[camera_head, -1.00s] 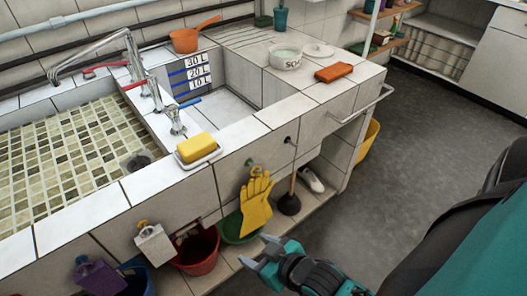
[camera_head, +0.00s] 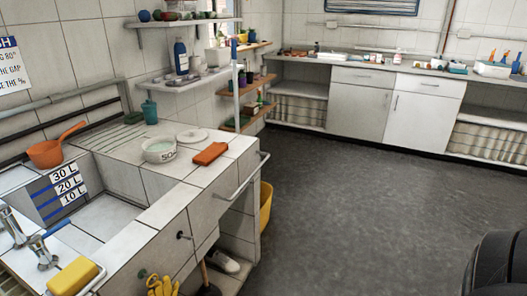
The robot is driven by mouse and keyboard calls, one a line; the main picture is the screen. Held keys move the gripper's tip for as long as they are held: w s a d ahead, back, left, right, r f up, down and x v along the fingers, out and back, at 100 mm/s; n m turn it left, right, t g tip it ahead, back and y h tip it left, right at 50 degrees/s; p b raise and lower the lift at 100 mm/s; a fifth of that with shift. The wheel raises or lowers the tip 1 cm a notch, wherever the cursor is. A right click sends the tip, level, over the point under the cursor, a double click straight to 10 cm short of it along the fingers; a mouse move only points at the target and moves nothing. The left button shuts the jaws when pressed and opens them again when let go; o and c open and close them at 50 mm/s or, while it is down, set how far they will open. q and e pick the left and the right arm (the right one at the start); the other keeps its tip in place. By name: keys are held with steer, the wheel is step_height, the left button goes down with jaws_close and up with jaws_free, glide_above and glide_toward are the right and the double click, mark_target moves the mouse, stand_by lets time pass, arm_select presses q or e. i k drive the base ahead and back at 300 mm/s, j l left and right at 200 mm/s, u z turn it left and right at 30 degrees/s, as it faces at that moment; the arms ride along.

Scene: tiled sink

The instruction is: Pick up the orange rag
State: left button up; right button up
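The orange rag (camera_head: 210,153) lies folded flat on the tiled counter (camera_head: 200,175), near its right edge. It is fully visible, just right of a white bowl (camera_head: 158,150) marked "SO…". Neither of my grippers is in view. Only a dark part of my own body shows at the lower right corner.
A white dish (camera_head: 192,136) sits behind the rag. A metal rail (camera_head: 245,180) runs along the counter's right end, with a yellow bucket (camera_head: 266,205) below. An orange pan (camera_head: 55,146) and yellow sponge (camera_head: 73,276) are left. The grey floor (camera_head: 370,210) is clear.

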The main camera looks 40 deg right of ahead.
mark_target(212, 153)
steer(key=z, duration=0.9)
steer(key=i+z, duration=0.15)
steer(key=z, duration=0.2)
steer(key=i+l+z, duration=0.1)
steer(key=z, duration=0.25)
steer(key=i+z, duration=0.25)
steer(key=i, duration=0.45)
steer(key=i+z, duration=0.25)
steer(key=i, duration=0.45)
steer(key=i+z, duration=0.3)
steer(key=i, duration=0.3)
steer(key=i+j+z, duration=0.15)
steer(key=i+z, duration=0.15)
steer(key=i, duration=0.35)
steer(key=i+u, duration=0.15)
steer(key=u, duration=4.2)
